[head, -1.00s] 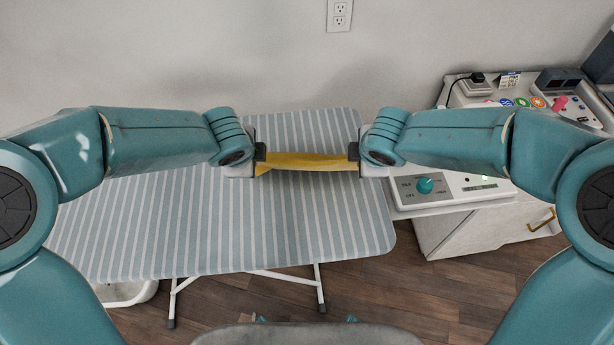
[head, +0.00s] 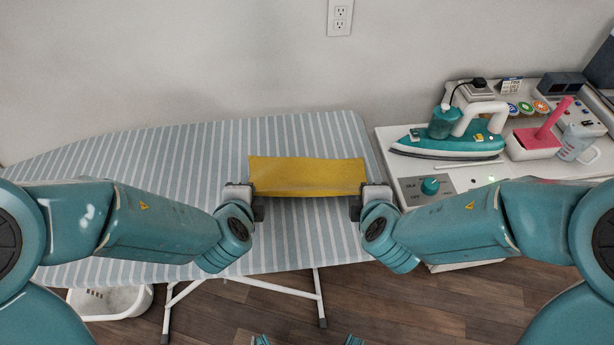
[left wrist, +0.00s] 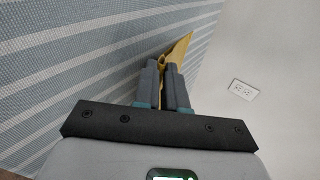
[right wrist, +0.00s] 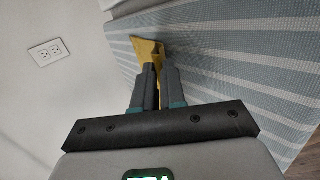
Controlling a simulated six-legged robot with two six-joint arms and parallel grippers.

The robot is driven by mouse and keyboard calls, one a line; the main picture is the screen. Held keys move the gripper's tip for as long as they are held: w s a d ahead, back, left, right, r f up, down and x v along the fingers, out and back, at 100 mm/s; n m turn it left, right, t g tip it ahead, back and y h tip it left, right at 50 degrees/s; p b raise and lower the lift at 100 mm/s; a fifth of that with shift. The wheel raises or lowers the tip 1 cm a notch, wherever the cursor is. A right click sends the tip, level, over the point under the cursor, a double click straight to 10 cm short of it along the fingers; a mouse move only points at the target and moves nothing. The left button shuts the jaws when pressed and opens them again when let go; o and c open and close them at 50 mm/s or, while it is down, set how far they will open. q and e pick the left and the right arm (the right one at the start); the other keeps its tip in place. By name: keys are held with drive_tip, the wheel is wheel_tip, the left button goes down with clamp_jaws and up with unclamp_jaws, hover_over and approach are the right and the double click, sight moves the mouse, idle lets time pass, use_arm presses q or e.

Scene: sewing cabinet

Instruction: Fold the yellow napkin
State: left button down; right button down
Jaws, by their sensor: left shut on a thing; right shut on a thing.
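The yellow napkin (head: 306,176) is a wide strip stretched between my two grippers over the striped ironing board. Its near edge is held at both ends and its body extends toward the wall. My left gripper (head: 258,204) is shut on the napkin's near left corner. The napkin also shows between the left fingers in the left wrist view (left wrist: 180,48). My right gripper (head: 356,206) is shut on the near right corner. The right wrist view shows the napkin (right wrist: 147,50) between the fingers. I cannot tell whether its far part touches the board.
The ironing board (head: 150,165) is otherwise clear. A white basket (head: 110,300) is on the floor.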

use_arm(q)
drive_tip(key=shift+s+d+f+t, duration=0.1)
drive_tip(key=shift+s+f+t, duration=0.15)
drive_tip(key=shift+s+t, duration=0.1)
use_arm(e)
drive_tip(key=shift+s+f+t, duration=0.25)
drive_tip(key=shift+s+t, duration=0.05)
drive_tip(key=shift+s, duration=0.05)
use_arm(q)
drive_tip(key=shift+s+r, duration=0.1)
use_arm(e)
drive_tip(key=shift+s+r, duration=0.1)
drive_tip(key=shift+a, duration=0.1)
use_arm(q)
drive_tip(key=c, duration=1)
unclamp_jaws()
use_arm(e)
drive_tip(key=c, duration=1)
unclamp_jaws()
